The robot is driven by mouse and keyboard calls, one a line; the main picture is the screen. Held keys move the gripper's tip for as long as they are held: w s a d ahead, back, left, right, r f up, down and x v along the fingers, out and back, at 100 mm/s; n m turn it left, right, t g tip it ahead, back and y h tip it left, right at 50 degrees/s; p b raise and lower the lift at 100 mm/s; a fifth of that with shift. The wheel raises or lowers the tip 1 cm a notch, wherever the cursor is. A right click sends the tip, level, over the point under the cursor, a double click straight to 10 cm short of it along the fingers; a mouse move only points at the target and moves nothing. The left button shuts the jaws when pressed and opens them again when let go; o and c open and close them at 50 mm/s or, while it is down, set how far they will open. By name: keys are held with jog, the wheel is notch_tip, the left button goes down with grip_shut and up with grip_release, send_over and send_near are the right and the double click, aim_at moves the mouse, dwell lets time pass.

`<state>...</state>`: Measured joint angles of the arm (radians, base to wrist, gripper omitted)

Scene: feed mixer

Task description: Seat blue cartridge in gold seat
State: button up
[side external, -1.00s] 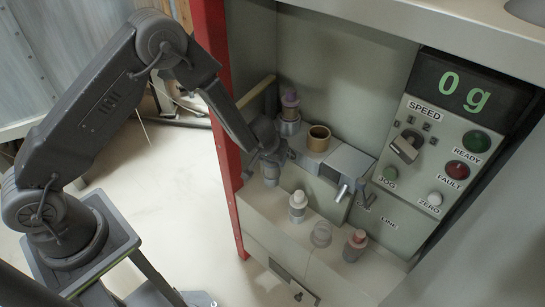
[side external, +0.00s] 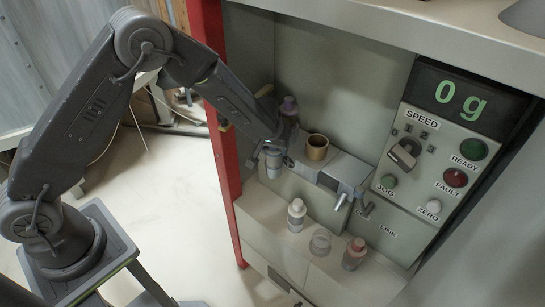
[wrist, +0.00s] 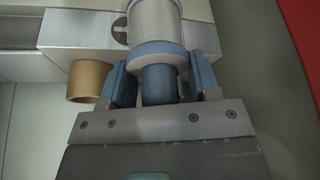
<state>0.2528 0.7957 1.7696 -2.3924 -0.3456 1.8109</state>
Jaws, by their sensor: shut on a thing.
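My gripper (side external: 272,148) is shut on the blue cartridge (side external: 273,164), which hangs below it. In the wrist view the two blue-grey fingers of my gripper (wrist: 163,84) hold the cartridge (wrist: 158,84) by its dark blue neck; a pale blue collar and whitish body lie beyond. The gold seat (side external: 316,148) is an open, empty-looking ring on the grey block, to the right of the held cartridge. In the wrist view the gold seat (wrist: 89,82) is left of the fingers, apart from the cartridge.
A lever (side external: 341,201) projects from the block. A red post (side external: 228,160) is at left.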

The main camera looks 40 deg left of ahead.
jog(key=shift+n, duration=0.6)
jog(key=r, duration=0.3)
jog(key=d+r, duration=0.1)
jog(key=r, duration=0.2)
jog(key=d+r, duration=0.1)
jog(key=r, duration=0.2)
jog(key=shift+d, duration=0.2)
jog(key=w+d+r+n+g+y, duration=0.1)
jog(key=w+d+r+n, duration=0.2)
jog(key=w+r, duration=0.6)
jog(key=shift+w+d+r+n+y, duration=0.3)
jog(key=shift+w+d+r+n, duration=0.15)
jog(key=shift+d, duration=0.75)
jog(key=shift+f, duration=0.1)
jog(key=shift+f, duration=2.85)
jog(key=shift+f, duration=2.5)
